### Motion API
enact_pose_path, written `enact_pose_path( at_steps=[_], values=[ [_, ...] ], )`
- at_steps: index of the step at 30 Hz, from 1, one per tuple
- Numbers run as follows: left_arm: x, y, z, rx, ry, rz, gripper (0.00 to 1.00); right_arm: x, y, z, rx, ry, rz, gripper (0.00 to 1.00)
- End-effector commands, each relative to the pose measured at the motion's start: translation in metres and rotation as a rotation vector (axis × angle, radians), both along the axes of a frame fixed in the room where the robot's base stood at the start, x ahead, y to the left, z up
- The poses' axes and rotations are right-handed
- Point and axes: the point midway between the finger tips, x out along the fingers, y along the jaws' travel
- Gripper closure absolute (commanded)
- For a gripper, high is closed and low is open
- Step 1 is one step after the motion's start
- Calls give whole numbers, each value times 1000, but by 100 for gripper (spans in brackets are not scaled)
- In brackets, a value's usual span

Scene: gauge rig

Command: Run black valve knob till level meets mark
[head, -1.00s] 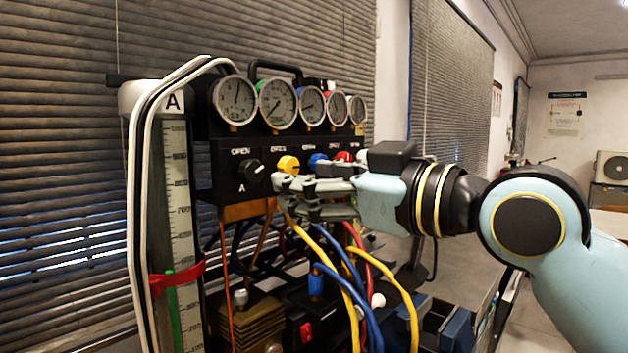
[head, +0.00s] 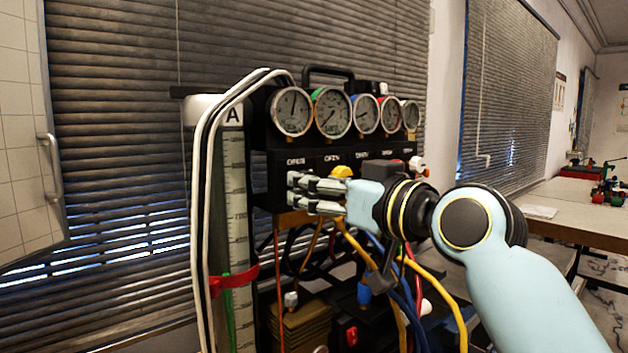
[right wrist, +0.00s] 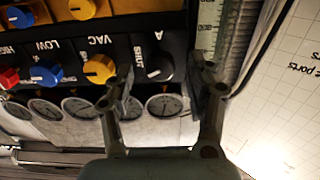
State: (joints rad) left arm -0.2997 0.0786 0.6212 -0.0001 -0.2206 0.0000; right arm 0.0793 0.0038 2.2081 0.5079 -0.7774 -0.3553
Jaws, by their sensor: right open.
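The black valve knob (right wrist: 160,66), marked A and SHUT, shows in the right wrist view between the fingertips of my right gripper (right wrist: 162,80). The gripper is open, with a visible gap on both sides of the knob. In the head view my right gripper (head: 291,192) covers the knob. The gauge tube A (head: 234,170) stands upright left of the panel, with a printed scale. A red band (head: 236,278) wraps it low down as the mark. A thin green column (head: 229,315) shows below and around the band; its exact top is hard to tell. My left gripper is out of view.
A yellow knob (right wrist: 99,69) and a blue knob (right wrist: 46,73) sit beside the black one. Several round gauges (head: 333,112) line the panel top. White hoses (head: 203,200) run along the tube. Yellow and blue cables (head: 400,290) hang below my right gripper.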

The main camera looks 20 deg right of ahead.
Motion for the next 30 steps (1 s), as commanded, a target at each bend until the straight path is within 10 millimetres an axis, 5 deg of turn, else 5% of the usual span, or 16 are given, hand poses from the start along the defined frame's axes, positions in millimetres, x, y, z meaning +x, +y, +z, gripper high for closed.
enact_pose_path(
  at_steps=[14,26,30],
  values=[
    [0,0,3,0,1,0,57,16,6,0,-1,1,0,46],
    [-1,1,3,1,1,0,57,16,6,0,-1,1,0,98],
    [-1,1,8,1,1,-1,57,16,6,1,27,13,1,100]
  ],
)
